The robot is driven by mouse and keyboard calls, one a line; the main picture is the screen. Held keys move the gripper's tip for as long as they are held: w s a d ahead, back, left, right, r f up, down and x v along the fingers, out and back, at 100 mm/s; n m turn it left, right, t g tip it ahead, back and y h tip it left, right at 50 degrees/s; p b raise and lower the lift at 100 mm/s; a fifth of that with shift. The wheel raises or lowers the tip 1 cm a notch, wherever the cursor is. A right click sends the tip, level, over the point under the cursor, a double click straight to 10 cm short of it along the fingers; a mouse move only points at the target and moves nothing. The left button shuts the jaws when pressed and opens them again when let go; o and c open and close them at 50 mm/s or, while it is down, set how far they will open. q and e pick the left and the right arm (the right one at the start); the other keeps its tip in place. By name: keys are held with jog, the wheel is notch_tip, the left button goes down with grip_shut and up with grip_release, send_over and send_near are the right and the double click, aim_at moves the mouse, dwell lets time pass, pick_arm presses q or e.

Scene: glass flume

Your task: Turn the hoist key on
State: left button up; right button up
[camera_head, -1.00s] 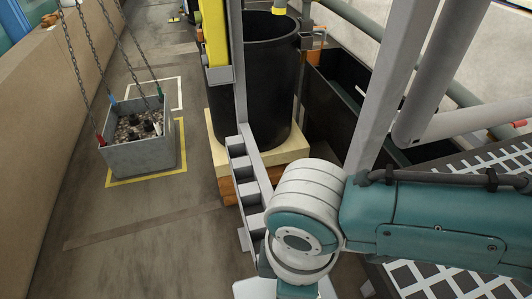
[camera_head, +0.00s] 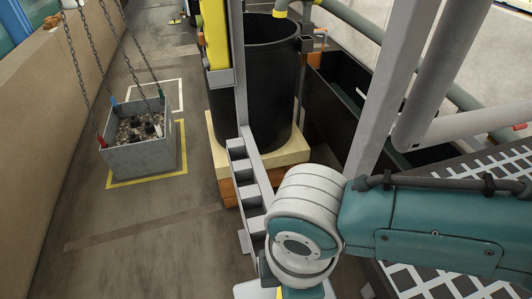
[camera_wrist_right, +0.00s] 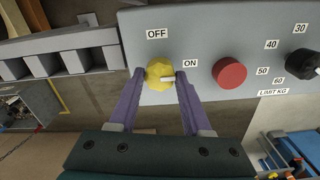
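In the right wrist view, a grey control panel (camera_wrist_right: 204,92) carries a round yellow hoist key (camera_wrist_right: 158,68) with a pale bar across it. The bar points right, toward the ON label's side; OFF stands above the key. My right gripper (camera_wrist_right: 160,75) has its two purple fingers on either side of the key, with thin gaps seeming to show between fingertips and key. Whether either finger touches it is hard to tell. In the head view my right arm hides the gripper and the key. My left gripper is in neither current view.
A red button (camera_wrist_right: 229,73) and a black limit dial (camera_wrist_right: 300,65) sit right of the key. In the head view, a grey crate of rubble (camera_head: 140,158) on chains stands within yellow floor lines. A black cylinder (camera_head: 252,90) stands on a pale block (camera_head: 285,156).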

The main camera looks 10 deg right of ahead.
jog(key=o, duration=0.4)
jog(key=shift+r, duration=0.1)
notch_tip(320, 180, up, 10)
jog(key=p, duration=0.2)
jog(key=shift+p, duration=0.35)
